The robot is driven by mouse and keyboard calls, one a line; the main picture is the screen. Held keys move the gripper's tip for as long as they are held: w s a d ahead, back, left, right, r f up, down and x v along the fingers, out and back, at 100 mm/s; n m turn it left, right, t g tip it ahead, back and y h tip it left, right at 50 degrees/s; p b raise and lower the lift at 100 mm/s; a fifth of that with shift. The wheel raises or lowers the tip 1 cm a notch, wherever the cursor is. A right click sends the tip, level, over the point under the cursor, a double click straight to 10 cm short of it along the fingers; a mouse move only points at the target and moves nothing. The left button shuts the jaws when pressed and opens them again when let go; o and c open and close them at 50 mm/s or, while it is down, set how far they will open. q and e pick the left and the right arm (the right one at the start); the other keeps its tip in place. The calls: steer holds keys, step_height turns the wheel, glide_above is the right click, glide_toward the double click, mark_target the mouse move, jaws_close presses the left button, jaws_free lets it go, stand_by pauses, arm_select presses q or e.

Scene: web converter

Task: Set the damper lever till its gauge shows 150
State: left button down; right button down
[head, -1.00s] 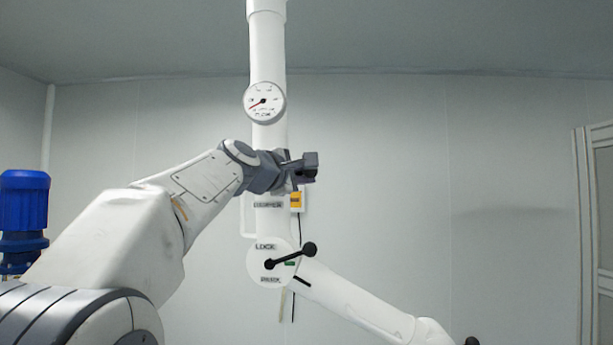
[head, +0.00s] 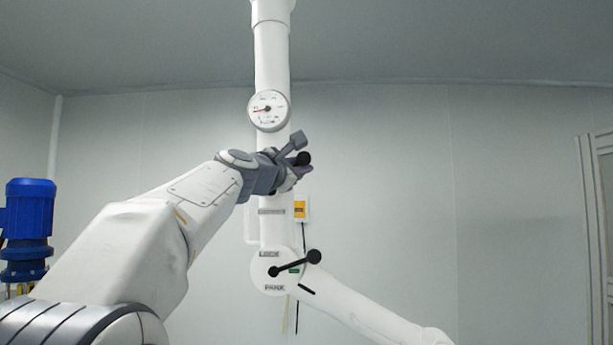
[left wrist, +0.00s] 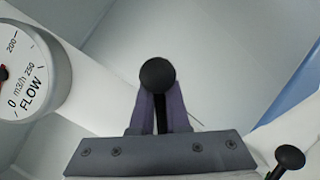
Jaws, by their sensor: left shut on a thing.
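The flow gauge (head: 268,110) is a round white dial on the vertical white pipe. Its red needle points left, on the low side of the scale; the exact reading is too small to tell. The gauge also shows in the left wrist view (left wrist: 40,75), marked FLOW and m3/h, with its needle mostly cut off. My left gripper (head: 297,167), below and right of the gauge, is shut on the black ball knob (head: 304,158) of the damper lever. In the left wrist view the knob (left wrist: 157,75) sits at the fingertips. The lever's shaft is mostly hidden. My right gripper is out of view.
Below, a second black lever (head: 295,264) sits on a round joint with LOCK and PARK labels. A white pipe (head: 370,315) slopes down right from it. A yellow-white box (head: 301,208) is beside the vertical pipe. A blue motor (head: 29,210) stands far left.

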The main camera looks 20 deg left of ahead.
arm_select(q)
steer(key=shift+s+a+r+n+t+y, duration=0.15)
steer(key=shift+a+r+n+t+y, duration=0.25)
steer(key=shift+n, duration=0.6)
steer(key=shift+r, duration=0.15)
steer(key=c, duration=0.9)
jaws_free()
